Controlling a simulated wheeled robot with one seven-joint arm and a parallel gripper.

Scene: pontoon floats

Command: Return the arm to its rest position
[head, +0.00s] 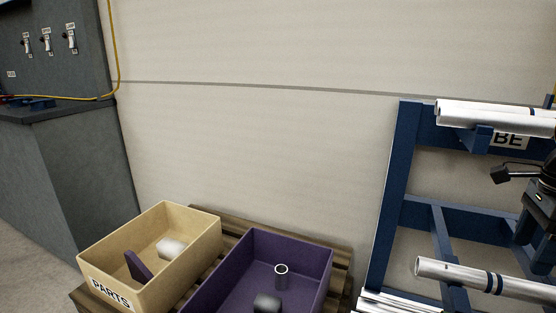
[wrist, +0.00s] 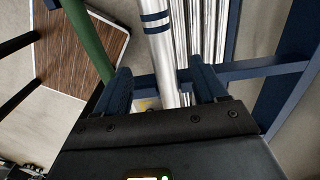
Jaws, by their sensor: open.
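My gripper (wrist: 164,82) shows in the wrist view with its two blue fingers spread apart. A silver tube with blue bands (wrist: 157,45) runs beyond the gap between them; I cannot tell how far it is from the fingers. Nothing is clearly held. In the head view, dark parts of my arm's end (head: 540,205) show at the right edge, in front of the blue rack (head: 404,165). The rest of my arm is out of view there.
Silver tubes (head: 490,116) lie on the rack's upper support, and a banded tube (head: 485,279) lies lower. A tan parts bin (head: 200,240) and a purple bin (head: 300,245) stand on a wooden pallet (head: 340,265). A grey cabinet (head: 85,175) stands left.

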